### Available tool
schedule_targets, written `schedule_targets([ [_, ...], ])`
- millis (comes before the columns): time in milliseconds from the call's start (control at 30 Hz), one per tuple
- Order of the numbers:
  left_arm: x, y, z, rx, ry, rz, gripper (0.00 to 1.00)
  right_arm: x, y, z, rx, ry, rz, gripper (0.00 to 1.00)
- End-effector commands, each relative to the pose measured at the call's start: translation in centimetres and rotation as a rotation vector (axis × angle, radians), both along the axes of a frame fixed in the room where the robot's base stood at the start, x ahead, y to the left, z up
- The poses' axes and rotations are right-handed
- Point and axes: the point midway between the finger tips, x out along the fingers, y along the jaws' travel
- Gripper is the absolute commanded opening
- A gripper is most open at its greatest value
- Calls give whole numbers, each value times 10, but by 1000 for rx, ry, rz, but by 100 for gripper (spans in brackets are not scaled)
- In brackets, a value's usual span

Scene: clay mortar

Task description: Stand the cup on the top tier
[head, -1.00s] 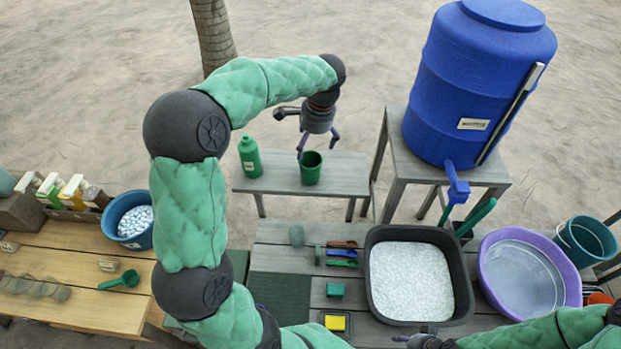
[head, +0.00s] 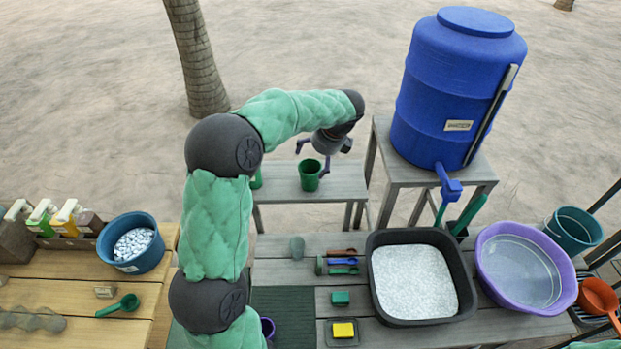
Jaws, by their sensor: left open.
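A green cup (head: 310,177) stands upright on the grey back bench (head: 345,188), which is set behind the front table. My left gripper (head: 314,157) is open and empty, just above and behind the cup. One finger is up to the left and the other hangs beside the cup's right rim; I cannot tell whether it touches. A purple cup (head: 267,327) shows partly behind my left arm. No thing is plainly marked as the top tier. My right gripper is not in view.
A blue water barrel (head: 450,95) stands on a grey stand (head: 405,165) right of the bench. A green bottle (head: 256,180) is mostly hidden by my left arm.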

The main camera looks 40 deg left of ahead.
Motion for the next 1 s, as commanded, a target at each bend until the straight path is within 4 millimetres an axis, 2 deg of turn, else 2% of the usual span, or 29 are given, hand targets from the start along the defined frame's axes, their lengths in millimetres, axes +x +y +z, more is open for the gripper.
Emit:
schedule_targets([
  [267,1,8,-19,-2,3,2,95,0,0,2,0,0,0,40],
  [600,5,26,-57,-2,1,3,95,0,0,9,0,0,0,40],
  [900,5,28,-61,-1,-1,2,95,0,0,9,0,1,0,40],
  [933,5,28,-61,-1,-1,2,90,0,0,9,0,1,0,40],
  [1000,5,28,-61,-1,-1,2,70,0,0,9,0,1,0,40],
])
